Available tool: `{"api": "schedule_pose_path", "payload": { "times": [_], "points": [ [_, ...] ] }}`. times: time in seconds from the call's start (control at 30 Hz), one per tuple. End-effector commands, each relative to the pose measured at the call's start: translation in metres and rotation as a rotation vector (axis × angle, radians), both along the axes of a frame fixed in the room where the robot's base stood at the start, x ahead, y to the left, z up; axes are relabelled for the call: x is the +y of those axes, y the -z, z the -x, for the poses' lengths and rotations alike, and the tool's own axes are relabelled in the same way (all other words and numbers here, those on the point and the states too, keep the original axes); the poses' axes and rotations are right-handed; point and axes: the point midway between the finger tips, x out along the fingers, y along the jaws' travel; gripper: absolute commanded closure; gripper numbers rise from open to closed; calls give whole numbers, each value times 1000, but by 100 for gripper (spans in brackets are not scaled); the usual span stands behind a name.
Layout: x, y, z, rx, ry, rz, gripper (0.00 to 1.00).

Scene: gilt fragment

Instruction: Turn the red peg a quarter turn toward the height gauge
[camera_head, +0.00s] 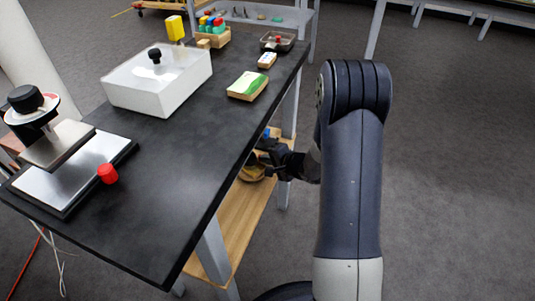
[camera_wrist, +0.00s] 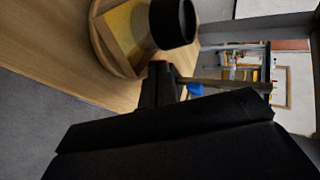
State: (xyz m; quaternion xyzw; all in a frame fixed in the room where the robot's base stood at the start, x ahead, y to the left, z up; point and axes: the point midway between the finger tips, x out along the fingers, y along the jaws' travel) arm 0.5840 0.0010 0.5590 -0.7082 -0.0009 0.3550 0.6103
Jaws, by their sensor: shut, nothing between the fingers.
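A short red cylinder (camera_head: 108,173), which looks like the red peg, sits at the front right corner of a metal-plated device (camera_head: 75,165) on the black tabletop, in the head view's left. I cannot tell whether this device, with its black knob (camera_head: 26,98) on top, is the height gauge. My gripper (camera_head: 266,150) is beside the table's right edge, below the tabletop and above the wooden lower shelf, well away from the red cylinder. It is shut and empty. In the wrist view, the gripper (camera_wrist: 160,84) points toward the shelf; the red cylinder is not in that view.
A round wooden item (camera_wrist: 104,42) and a black cylinder (camera_wrist: 172,22) are close to my fingers on the lower shelf (camera_head: 240,222). On the tabletop (camera_head: 165,160) are a white box (camera_head: 160,92) and a green-topped block (camera_head: 247,86). The tabletop's front is clear.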

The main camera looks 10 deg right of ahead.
Motion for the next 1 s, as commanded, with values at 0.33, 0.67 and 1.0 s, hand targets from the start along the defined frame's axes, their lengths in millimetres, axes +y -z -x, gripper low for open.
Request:
{"api": "schedule_pose_path", "payload": {
  "times": [0.33,0.67,1.0],
  "points": [
    [-1,-6,-6,1,-110,-4,100],
    [0,-2,-12,1,-160,-5,100],
    [0,1,-13,0,-159,-3,100]
  ]
}}
